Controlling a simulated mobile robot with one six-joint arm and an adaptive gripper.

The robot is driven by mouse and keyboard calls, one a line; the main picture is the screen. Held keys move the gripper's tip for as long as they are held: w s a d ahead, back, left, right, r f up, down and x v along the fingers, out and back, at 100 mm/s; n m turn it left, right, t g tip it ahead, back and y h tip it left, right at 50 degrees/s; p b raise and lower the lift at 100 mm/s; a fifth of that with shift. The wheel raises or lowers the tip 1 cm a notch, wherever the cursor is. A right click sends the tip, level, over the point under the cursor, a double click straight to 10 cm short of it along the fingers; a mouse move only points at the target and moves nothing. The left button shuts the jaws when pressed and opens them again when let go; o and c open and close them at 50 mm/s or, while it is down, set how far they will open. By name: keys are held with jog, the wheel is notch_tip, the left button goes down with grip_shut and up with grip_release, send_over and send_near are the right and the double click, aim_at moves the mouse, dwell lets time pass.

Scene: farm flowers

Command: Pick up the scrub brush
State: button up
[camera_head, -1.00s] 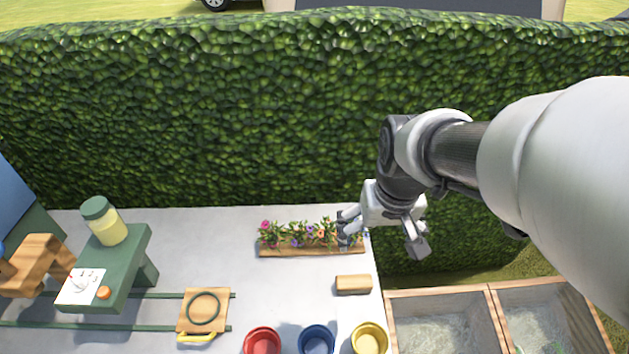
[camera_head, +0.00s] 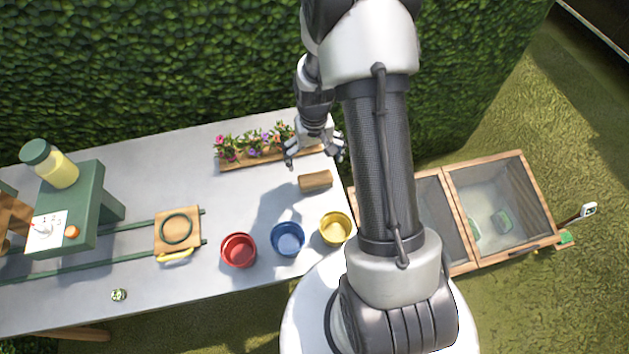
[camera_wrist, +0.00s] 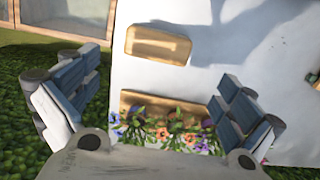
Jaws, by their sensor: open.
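A small tan wooden block (camera_head: 316,181), which looks like the back of the scrub brush, lies on the grey table near its right end. No bristles show. It also shows in the wrist view (camera_wrist: 158,45), with a pale stripe along its top, beyond my fingertips. My gripper (camera_head: 315,154) is open and empty. It is above the table's back right corner, over the right end of the flower planter and behind the block. In the wrist view its two fingers (camera_wrist: 158,72) are spread wide, with the planter between them.
The flower planter (camera_head: 235,163) stands at the table's back edge. Red (camera_head: 238,251), blue (camera_head: 288,240) and yellow (camera_head: 335,229) pots stand in front of the block. A wooden board (camera_head: 163,241) and green stand (camera_head: 80,205) are left. Wooden-framed bins (camera_head: 450,215) lie right. The table's middle is clear.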

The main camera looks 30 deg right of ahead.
aim_at(316, 177)
notch_tip(316, 177, down, 5)
jog(key=shift+f+b, duration=0.1)
jog(key=shift+b, duration=0.4)
jog(key=shift+s+d+f+b, duration=0.15)
jog(key=shift+f+b, duration=0.75)
jog(key=shift+f, duration=1.75)
jog(key=shift+r, duration=0.1)
jog(key=c, duration=1)
jog(key=shift+r, duration=0.1)
notch_tip(316, 177, up, 20)
jog(key=p, duration=0.5)
